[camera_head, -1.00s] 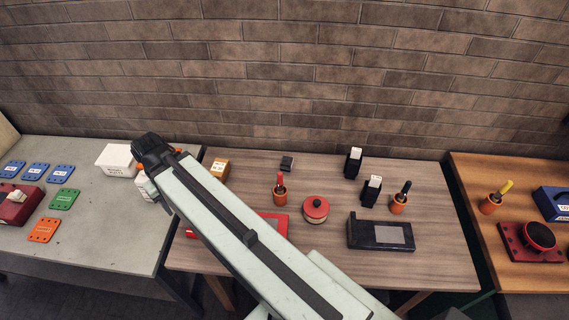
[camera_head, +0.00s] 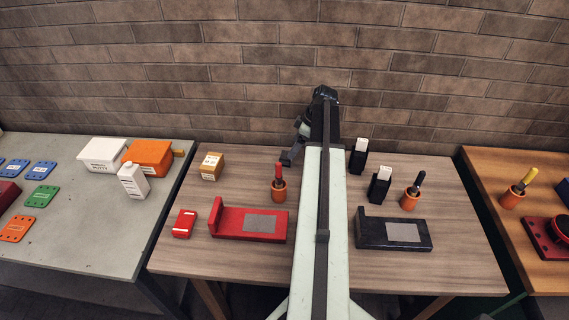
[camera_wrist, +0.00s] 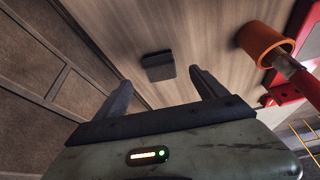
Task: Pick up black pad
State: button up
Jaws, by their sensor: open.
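The black pad (camera_wrist: 159,66) is a small dark square block lying flat on the wooden table. In the wrist view it sits beyond the fingertips, roughly in line with the gap between them, and nothing touches it. My gripper (camera_wrist: 163,88) is open and empty, with one dark finger on each side of that gap. In the head view my gripper (camera_head: 294,148) hangs over the back of the wooden table, close to the brick wall. There I cannot make out the pad apart from my dark gripper.
An orange cup with a red-handled tool (camera_head: 279,188) stands near my arm; it also shows in the wrist view (camera_wrist: 265,43). Red (camera_head: 226,222) and black (camera_head: 372,235) stands lie in front. Black bottles (camera_head: 380,186) stand right. The brick wall (camera_head: 220,100) closes the back.

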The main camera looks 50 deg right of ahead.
aim_at(286, 155)
jog(key=b+x, duration=0.2)
jog(key=shift+f, duration=0.3)
jog(key=b+x, duration=0.4)
jog(key=x, duration=0.1)
jog(key=shift+w+a+b, duration=0.25)
jog(key=shift+w+b, duration=0.05)
jog(key=shift+w, duration=0.05)
jog(key=shift+r, duration=0.2)
jog(key=c, duration=1.6)
jog(key=shift+r+p, duration=0.1)
jog(key=shift+p, duration=0.2)
